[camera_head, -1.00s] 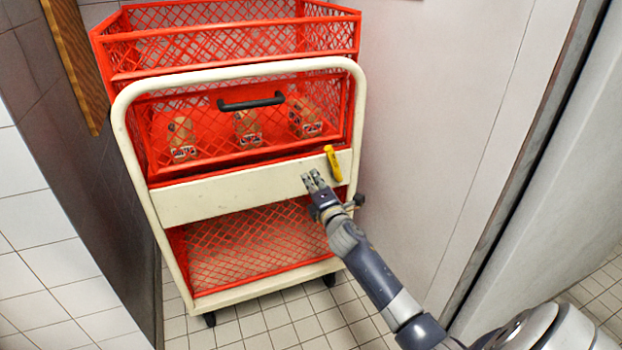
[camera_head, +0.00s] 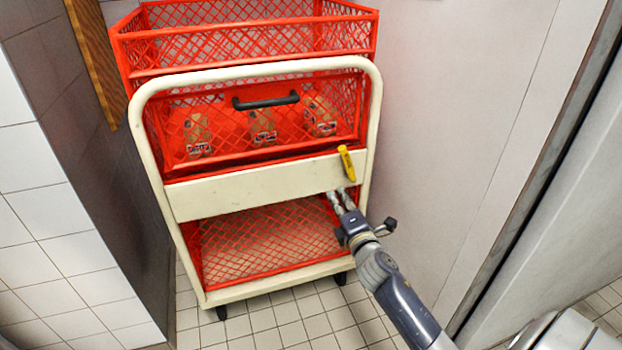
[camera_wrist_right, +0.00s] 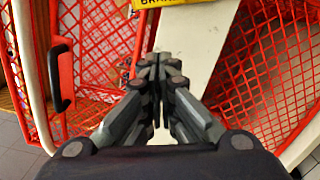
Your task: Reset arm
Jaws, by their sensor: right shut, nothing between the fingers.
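My right gripper (camera_head: 341,199) is shut and empty. In the head view its fingertips sit at the lower edge of the cart's cream panel (camera_head: 255,192), below the yellow brake lever (camera_head: 346,163). In the right wrist view the closed fingertips (camera_wrist_right: 158,68) point at the cream panel (camera_wrist_right: 196,40). The yellow part with printed letters (camera_wrist_right: 196,3) lies just beyond them, apart from the fingers. My left gripper is not in view.
The cream cart carries red mesh crates: an upper one (camera_head: 245,62), a middle one with a black handle (camera_head: 266,101) and several brown-and-red items, and a lower, seemingly empty one (camera_head: 262,238). Pale walls (camera_head: 470,120) stand close on the right, tiles (camera_head: 55,210) on the left.

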